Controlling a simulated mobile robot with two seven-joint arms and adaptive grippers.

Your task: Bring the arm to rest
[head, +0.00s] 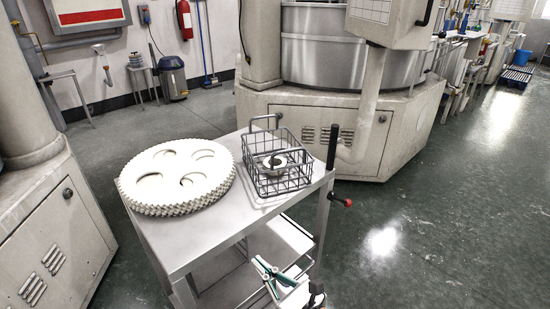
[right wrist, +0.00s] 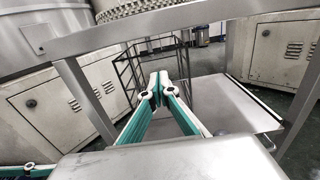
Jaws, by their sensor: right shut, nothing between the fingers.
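My right gripper (head: 262,265) shows at the bottom of the head view, by the right side of the steel cart (head: 190,242), lower than its top. In the right wrist view its teal-padded fingers (right wrist: 160,82) meet at the tips, shut with nothing between them. Behind the tips stand the cart's frame and a flat lower shelf (right wrist: 225,105). I cannot tell whether the gripper touches the cart. Most of my right arm is out of view. My left gripper is not in view.
The cart top bears stacked toothed discs (head: 165,178) and a wire basket (head: 265,183) holding a round metal part (head: 275,162). A red-knobbed lever (head: 347,202) juts from its right side. A large machine (head: 325,120) stands behind. Open floor (head: 440,240) lies to the right.

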